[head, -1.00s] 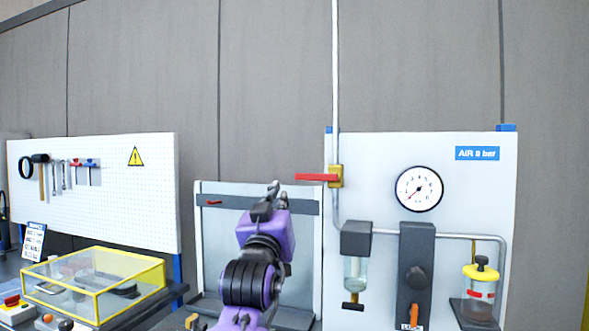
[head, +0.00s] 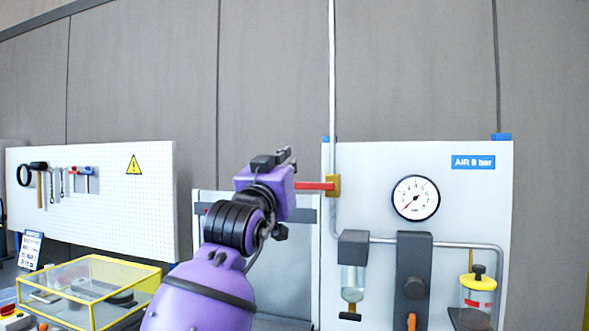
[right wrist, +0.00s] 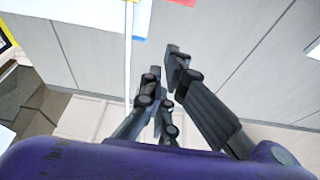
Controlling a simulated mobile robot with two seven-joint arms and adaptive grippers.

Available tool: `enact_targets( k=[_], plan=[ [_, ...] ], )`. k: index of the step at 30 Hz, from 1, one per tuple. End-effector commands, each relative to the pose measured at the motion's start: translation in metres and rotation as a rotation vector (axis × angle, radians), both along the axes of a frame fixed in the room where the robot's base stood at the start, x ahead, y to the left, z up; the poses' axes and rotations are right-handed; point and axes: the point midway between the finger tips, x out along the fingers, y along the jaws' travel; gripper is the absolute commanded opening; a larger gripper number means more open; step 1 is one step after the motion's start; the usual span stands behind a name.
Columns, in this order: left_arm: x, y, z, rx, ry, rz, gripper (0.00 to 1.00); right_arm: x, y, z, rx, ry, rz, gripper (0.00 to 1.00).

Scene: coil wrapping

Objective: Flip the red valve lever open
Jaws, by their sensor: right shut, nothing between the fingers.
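The red valve lever (head: 314,186) points horizontally left from a brass-yellow valve body (head: 333,186) on the white vertical pipe. My right gripper (head: 287,156) is left of the lever and higher than it in the head view. Its purple wrist reaches the lever's left end in the picture; I cannot tell whether they touch. The fingers are together and empty. In the right wrist view the fingers (right wrist: 165,73) point up, and a small red patch, likely the lever (right wrist: 184,2), shows at the top edge. My left gripper is out of view.
The white air panel (head: 365,165) carries a pressure gauge (head: 416,198), a filter bowl (head: 353,278) and a dark regulator block (head: 414,262). A pegboard with tools (head: 120,195) and a yellow-framed clear box (head: 95,285) are at left. Space above the gripper is clear.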

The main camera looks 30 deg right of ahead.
Motion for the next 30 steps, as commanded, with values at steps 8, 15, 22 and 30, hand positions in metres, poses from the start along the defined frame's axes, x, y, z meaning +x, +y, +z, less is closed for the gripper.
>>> enact_targets(
  k=[8,15,22,30],
  plan=[
    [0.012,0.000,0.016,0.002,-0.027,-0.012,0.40,0.030,-0.041,0.026,0.000,-0.007,-0.002,0.00],
    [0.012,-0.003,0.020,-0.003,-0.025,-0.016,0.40,0.054,-0.064,0.019,0.002,-0.002,0.001,0.00],
    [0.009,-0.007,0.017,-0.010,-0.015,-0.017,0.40,0.053,-0.064,-0.005,0.000,-0.003,0.000,0.00],
    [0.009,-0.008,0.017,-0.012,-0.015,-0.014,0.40,0.053,-0.065,-0.009,0.000,-0.002,-0.001,0.00]
  ],
)
